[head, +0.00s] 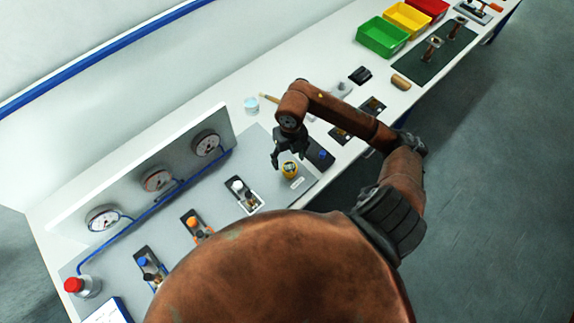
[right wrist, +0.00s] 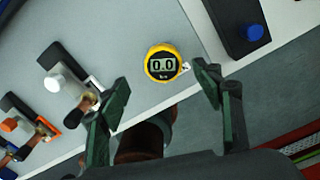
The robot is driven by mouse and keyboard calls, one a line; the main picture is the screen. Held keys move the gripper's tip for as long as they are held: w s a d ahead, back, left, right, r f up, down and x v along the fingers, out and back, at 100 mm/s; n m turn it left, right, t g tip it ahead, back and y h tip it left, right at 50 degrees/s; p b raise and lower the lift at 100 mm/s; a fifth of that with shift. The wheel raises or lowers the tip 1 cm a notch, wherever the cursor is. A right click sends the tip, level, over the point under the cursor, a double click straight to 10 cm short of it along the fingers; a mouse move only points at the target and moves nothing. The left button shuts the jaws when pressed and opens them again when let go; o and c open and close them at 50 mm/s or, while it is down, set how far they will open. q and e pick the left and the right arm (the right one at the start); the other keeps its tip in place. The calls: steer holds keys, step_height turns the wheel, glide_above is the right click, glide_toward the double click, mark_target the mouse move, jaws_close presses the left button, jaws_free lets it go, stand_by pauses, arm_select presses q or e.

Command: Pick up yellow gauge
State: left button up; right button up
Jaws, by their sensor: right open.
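The yellow gauge (head: 290,170) is a small round device on the grey panel of the bench, just below my right gripper in the head view. In the right wrist view the yellow gauge (right wrist: 162,65) lies face up, its display reading 0.0, ahead of and between the fingers. My right gripper (head: 287,158) is open and empty, with its fingers pointing down above the gauge. In the right wrist view the right gripper (right wrist: 165,95) has its two fingertips well apart, and nothing is between them. My left gripper is not in view.
A white-knobbed valve (head: 243,192) sits left of the gauge, and a dark block with a blue button (head: 320,154) sits close on its right. Dial gauges (head: 157,179) line the upright panel. Green (head: 382,37), yellow (head: 408,18) and red bins stand far right.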

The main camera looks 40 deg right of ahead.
mark_target(289, 167)
steer(key=shift+d+f, duration=0.25)
steer(key=shift+d, duration=0.1)
steer(key=f, duration=0.2)
steer(key=f+p, duration=0.1)
steer(key=f, duration=0.3)
steer(key=shift+s+a+p, duration=0.1)
steer(key=shift+a+p, duration=0.15)
steer(key=shift+p, duration=0.15)
steer(key=shift+d+f, duration=0.1)
steer(key=shift+f, duration=0.5)
steer(key=shift+c, duration=0.7)
steer(key=c, duration=1.4)
steer(key=shift+o, duration=0.2)
steer(key=shift+r, duration=0.1)
